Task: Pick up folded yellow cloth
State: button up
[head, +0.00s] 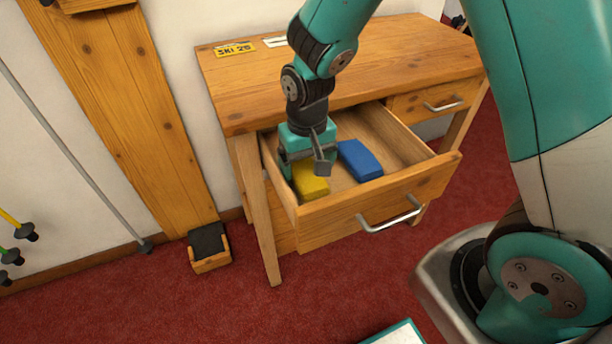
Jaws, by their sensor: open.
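The folded yellow cloth (311,184) lies in the left part of the open desk drawer (400,187). It looks like a small thick block, and its upper end is partly hidden by my gripper. My gripper (305,172) is open, pointing down over the cloth inside the drawer. One finger is at the left of the cloth and the other is near its upper right side. I cannot tell whether the fingers touch the cloth. A folded blue cloth (360,160) lies to the right of the gripper in the same drawer.
The wooden desk (400,50) stands against the wall, with a yellow plate (234,49) on top. A closed drawer (440,100) is at the right. The open drawer's walls surround the gripper closely on the left. A small wooden box (210,262) stands on the red floor.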

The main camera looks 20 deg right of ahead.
aim_at(308, 175)
notch_tip(308, 175, down, 4)
jog(key=shift+r, duration=0.15)
jog(key=shift+c, duration=0.2)
jog(key=c, duration=0.7)
jog(key=shift+r, duration=0.2)
notch_tip(308, 175, up, 20)
jog(key=p, duration=0.3)
jog(key=shift+f, duration=0.1)
